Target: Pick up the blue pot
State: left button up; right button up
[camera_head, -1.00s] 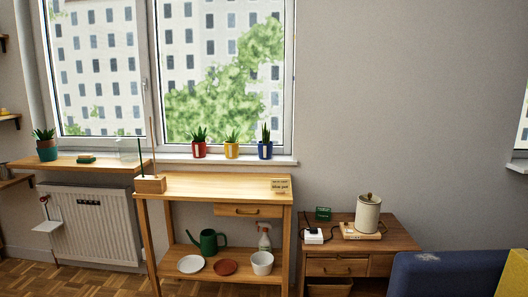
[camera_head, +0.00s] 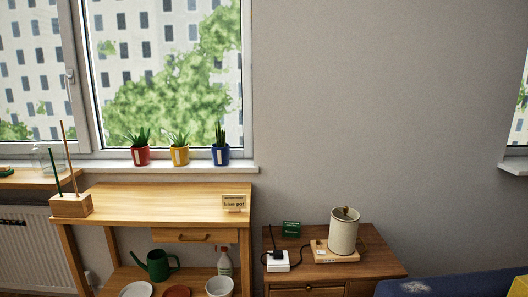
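The blue pot (camera_head: 221,155) stands upright on the window sill, at the right end of a row of three. It holds a tall, dark green spiky plant and has a pale label on its front. A yellow pot (camera_head: 180,156) and a red pot (camera_head: 141,156) stand to its left, each with a green plant. A small sign (camera_head: 234,202) reading "blue pot" stands on the wooden table below. Neither of my grippers shows in the head view.
The wooden table (camera_head: 150,203) below the sill has a mostly clear top, with a wooden block (camera_head: 71,205) holding two sticks at its left. A side cabinet (camera_head: 385,262) at right carries a cream canister (camera_head: 343,232), a white box and cables. A blue sofa (camera_head: 450,285) is lower right.

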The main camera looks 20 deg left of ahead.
aim_at(220, 151)
jog(key=u, duration=0.2)
jog(key=i, duration=0.95)
jog(key=u, duration=0.6)
